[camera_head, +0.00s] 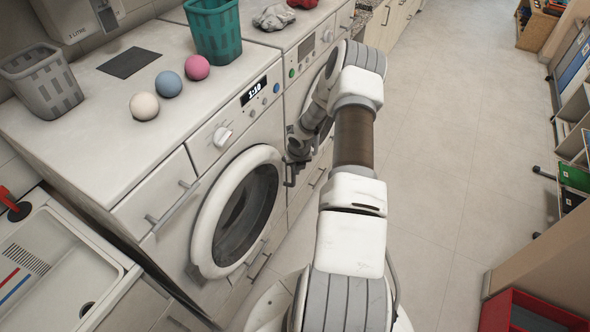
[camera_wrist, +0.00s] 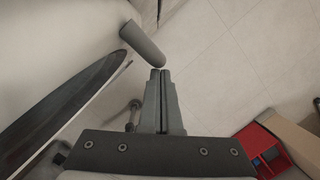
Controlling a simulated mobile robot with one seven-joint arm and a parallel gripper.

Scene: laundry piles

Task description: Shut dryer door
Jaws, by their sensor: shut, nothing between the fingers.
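A white front-loading machine with a lit display (camera_head: 253,92) stands in the middle of the head view. Its round door (camera_head: 208,215) has a thick white rim and dark glass; I cannot tell whether it is fully closed. A second machine (camera_head: 303,57) stands to its right, its round front mostly hidden behind my arm. No label shows which one is the dryer. My gripper (camera_head: 290,172) is beside the right edge of the first door, apparently apart from it. In the wrist view my gripper (camera_wrist: 160,73) is shut and empty, with a dark curved panel (camera_wrist: 60,108) to its left.
A grey basket (camera_head: 40,82), a teal basket (camera_head: 214,30) and three balls (camera_head: 169,84) are on top of the machines. A sink (camera_head: 50,265) is at lower left. Shelves (camera_head: 572,110) and a red bin (camera_head: 530,312) stand at right. The floor (camera_head: 450,130) between is clear.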

